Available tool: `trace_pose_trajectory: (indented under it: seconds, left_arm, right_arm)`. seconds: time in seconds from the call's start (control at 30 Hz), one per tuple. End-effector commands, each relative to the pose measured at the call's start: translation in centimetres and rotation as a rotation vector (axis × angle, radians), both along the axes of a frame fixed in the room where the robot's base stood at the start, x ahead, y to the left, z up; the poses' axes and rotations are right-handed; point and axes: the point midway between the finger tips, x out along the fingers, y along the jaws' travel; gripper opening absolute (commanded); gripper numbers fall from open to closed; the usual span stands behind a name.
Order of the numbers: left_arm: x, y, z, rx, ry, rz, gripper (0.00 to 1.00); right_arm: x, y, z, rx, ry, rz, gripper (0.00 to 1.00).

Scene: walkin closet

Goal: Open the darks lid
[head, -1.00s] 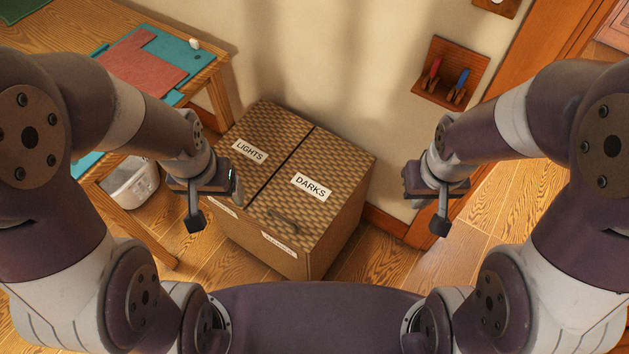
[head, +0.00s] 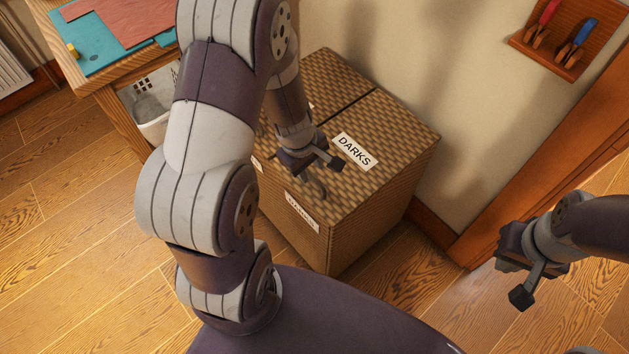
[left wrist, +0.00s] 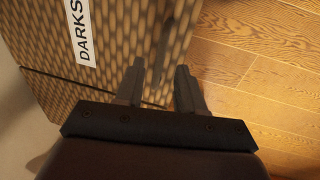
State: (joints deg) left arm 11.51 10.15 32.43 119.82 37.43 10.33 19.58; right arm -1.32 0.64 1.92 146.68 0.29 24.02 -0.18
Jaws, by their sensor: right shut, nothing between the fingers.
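The darks lid (head: 385,130) is the right-hand lid of a woven brown hamper (head: 365,225), with a white "DARKS" label (head: 354,151). It lies shut. My left gripper (head: 311,172) is over the front of the lid, beside the handle. In the left wrist view its two fingers (left wrist: 158,82) are apart, with a blurred dark handle (left wrist: 165,45) ahead between them; contact cannot be told. My right gripper (head: 516,260) is shut and empty, off to the right of the hamper.
The lights lid (head: 330,75) is shut and partly hidden behind my left arm. A wooden table (head: 95,85) and white basket (head: 150,112) stand to the left. A wall rack (head: 562,40) hangs at upper right. The floor in front is clear.

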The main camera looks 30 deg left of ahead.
Motion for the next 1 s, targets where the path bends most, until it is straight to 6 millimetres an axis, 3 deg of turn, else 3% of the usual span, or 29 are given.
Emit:
trace_pose_trajectory:
  seconds: [0.03,0.13,0.5,0.53,0.63,0.87,1.0]
  left_arm:
    - [0.2,-0.1,-1.7,0.0,0.001,-0.001,0.38]
    - [0.4,-0.2,-3.0,0.0,0.001,-0.002,0.38]
    - [0.7,-0.3,-3.6,0.001,0.0,-0.003,0.38]
    - [0.7,-0.3,-3.6,0.001,0.0,-0.003,0.35]
    - [0.7,-0.3,-3.6,0.001,0.0,-0.003,0.02]
    - [0.7,-0.3,-3.4,0.001,0.0,-0.003,0.0]
    - [0.8,0.0,-2.2,0.001,0.0,-0.003,0.0]
  right_arm:
    - [0.0,0.0,-1.3,0.0,0.0,0.0,0.0]
    - [0.0,0.0,-2.1,0.0,0.0,0.0,0.0]
    - [0.0,0.0,-2.3,0.0,-0.001,0.0,0.0]
    - [0.0,0.0,-2.3,0.0,-0.001,0.0,0.0]
    - [0.0,0.0,-2.3,0.0,-0.001,0.0,0.0]
    - [0.0,0.0,-2.1,0.0,-0.001,0.0,0.0]
    - [0.0,0.0,-0.8,0.0,0.0,0.0,0.0]
